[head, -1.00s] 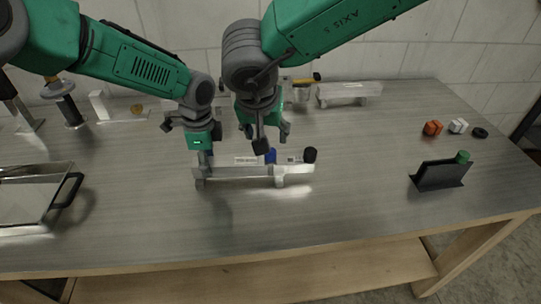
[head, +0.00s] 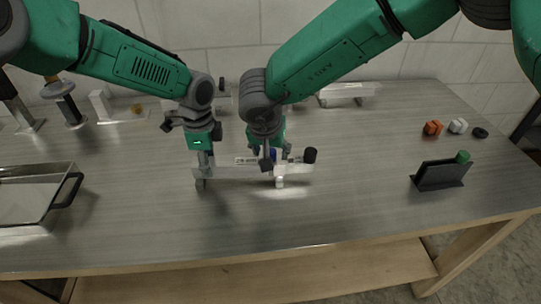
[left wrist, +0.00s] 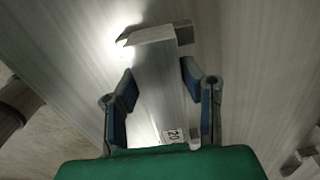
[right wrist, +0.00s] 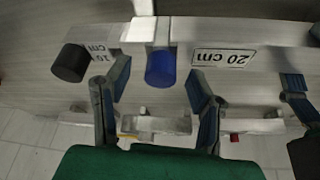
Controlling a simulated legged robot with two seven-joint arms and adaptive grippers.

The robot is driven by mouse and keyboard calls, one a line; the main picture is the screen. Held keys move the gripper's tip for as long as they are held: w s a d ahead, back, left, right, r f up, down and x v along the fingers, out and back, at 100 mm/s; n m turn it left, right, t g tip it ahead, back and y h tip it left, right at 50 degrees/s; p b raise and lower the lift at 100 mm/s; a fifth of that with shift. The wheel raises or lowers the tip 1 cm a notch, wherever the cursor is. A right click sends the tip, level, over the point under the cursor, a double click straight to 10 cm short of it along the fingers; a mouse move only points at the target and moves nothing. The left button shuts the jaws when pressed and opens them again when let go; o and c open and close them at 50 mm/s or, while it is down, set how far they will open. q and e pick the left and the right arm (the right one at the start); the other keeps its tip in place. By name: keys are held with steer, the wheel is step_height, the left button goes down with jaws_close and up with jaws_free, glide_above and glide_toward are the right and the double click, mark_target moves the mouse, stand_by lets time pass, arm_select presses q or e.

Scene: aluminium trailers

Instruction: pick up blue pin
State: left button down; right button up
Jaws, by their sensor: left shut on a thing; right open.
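The aluminium trailer (head: 235,172) stands on the table in front of me and carries a "20 cm" label (right wrist: 222,57). The blue pin (right wrist: 160,69) sits at the trailer, between the fingers of my right gripper in the right wrist view; in the head view that gripper mostly hides it. My right gripper (right wrist: 158,88) is open, with a finger on each side of the pin. My left gripper (head: 206,160) is shut on the trailer near its left end; the trailer lies between its fingers in the left wrist view (left wrist: 160,90).
A black pin (right wrist: 70,62) sits beside the blue pin, near the trailer's right end (head: 310,155). A second trailer (head: 345,92) stands at the back. A black holder with a green pin (head: 440,174) is at the right. A tray (head: 35,224) lies at the left. The table front is clear.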

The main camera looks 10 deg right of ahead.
mark_target(271, 151)
steer(key=shift+w+f, duration=0.2)
steer(key=shift+f, duration=0.2)
steer(key=c, duration=1.1)
steer(key=shift+r, duration=0.15)
step_height(271, 151, up, 10)
steer(key=shift+d+f, duration=0.1)
arm_select(q)
steer(key=c, duration=1)
jaws_free()
steer(key=shift+o, duration=0.2)
steer(key=shift+r, duration=0.1)
